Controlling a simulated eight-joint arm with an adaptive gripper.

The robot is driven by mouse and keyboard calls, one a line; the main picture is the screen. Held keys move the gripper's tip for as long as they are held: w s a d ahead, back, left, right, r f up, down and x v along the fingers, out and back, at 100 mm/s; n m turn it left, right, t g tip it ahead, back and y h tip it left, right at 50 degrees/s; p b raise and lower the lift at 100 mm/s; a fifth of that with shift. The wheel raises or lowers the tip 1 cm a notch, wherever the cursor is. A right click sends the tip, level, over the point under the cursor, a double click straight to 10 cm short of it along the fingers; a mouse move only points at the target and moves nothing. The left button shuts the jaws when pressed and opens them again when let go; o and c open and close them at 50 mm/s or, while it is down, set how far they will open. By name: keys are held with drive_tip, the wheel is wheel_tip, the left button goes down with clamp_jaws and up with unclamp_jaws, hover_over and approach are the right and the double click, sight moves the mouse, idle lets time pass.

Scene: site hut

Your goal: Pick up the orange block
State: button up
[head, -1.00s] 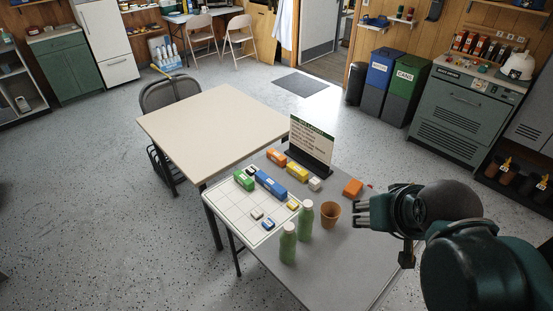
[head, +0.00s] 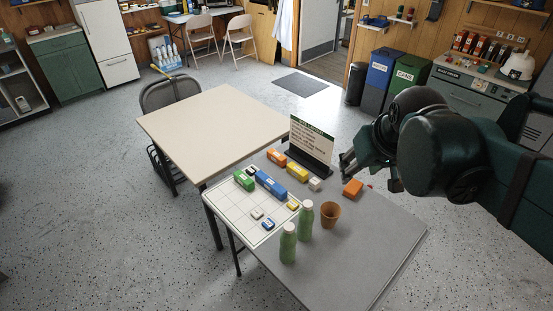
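An orange block (head: 353,188) lies on the grey table (head: 375,245), near its far right edge. A second orange block (head: 276,156), with a pale label, lies farther left, near the sign. My gripper (head: 345,167) is above the table's far right side, just above and slightly left of the nearer orange block in the picture. Its fingers look spread apart with nothing between them. It is not touching either orange block.
A sign (head: 312,143) in a black base stands left of my gripper. A brown cup (head: 330,214) and two green bottles (head: 288,243) stand nearer. A white gridded board (head: 232,207) bears green, blue and small blocks. A yellow block (head: 297,172) and a white cube (head: 315,184) lie near the sign.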

drive_tip(key=w+a+n+g, duration=0.15)
drive_tip(key=w+a, duration=0.25)
drive_tip(key=w, duration=1.2)
drive_tip(key=n+g, duration=0.4)
drive_tip(key=n, duration=0.2)
hover_over(276, 154)
drive_tip(key=f, duration=3.1)
drive_tip(key=shift+s+d+f+p, duration=0.1)
drive_tip(key=shift+s+f+p, duration=0.1)
drive_tip(key=shift+p, duration=0.15)
drive_tip(key=shift+f, duration=0.3)
drive_tip(key=shift+f, duration=1.3)
